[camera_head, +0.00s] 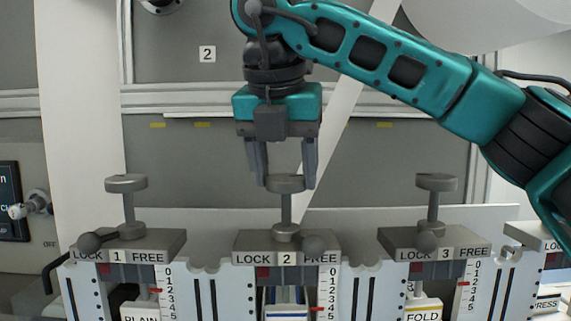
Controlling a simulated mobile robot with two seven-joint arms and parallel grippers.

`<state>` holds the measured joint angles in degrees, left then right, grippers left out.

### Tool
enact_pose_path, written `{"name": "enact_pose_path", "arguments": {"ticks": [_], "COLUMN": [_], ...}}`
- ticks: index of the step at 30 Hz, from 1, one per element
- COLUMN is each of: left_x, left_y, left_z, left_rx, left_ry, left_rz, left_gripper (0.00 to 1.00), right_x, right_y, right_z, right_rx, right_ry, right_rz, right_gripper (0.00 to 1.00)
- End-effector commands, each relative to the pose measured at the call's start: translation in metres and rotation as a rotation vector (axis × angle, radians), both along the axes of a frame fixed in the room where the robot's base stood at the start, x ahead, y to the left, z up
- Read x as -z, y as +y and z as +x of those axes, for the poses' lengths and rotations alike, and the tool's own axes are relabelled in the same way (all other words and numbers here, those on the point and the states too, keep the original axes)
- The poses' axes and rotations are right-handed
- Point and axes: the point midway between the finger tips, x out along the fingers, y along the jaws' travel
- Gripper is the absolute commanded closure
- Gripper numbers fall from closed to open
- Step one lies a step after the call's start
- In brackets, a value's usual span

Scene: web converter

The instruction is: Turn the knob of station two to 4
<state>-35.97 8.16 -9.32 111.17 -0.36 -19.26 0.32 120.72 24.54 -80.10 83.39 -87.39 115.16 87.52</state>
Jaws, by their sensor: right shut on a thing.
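The knob of station two (286,184) is a grey disc on a thin upright stem above the block (258,243) marked LOCK 2 FREE. My right gripper (284,180) points down from above, its two fingers shut on this knob, one at each side. Station two's dark lever ball (313,244) sits on the FREE side. The red pointer (318,309) on station two's scale (333,290) is at about 4. My left gripper is not in view.
Station one's knob (126,183) stands to the left and station three's knob (436,182) to the right, both untouched. Their lever balls (90,242) (425,242) sit toward LOCK. A grey wall panel (205,150) is behind; my right arm crosses the upper right.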

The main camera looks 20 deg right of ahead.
Motion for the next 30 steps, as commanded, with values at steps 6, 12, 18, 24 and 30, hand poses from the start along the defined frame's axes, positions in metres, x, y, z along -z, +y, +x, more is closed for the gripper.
{"name": "enact_pose_path", "arguments": {"ticks": [6,12,18,24,30], "left_x": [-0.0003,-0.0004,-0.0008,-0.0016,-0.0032], "left_y": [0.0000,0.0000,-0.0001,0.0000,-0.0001], "left_z": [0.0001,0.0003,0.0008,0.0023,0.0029], "left_rx": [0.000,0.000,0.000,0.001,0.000], "left_ry": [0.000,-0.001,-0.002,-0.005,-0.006], "left_rz": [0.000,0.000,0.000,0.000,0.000], "left_gripper": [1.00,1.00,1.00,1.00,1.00], "right_x": [0.0008,0.0009,0.0007,0.0005,-0.0043], "right_y": [0.0003,0.0003,0.0002,0.0001,0.0010], "right_z": [-0.0002,-0.0003,-0.0001,-0.0001,-0.0013], "right_rx": [0.008,0.007,0.006,0.006,0.006], "right_ry": [0.003,0.004,0.003,0.002,0.000], "right_rz": [0.001,0.001,0.001,0.000,0.000], "right_gripper": [0.72,0.72,0.24,0.16,0.16]}}
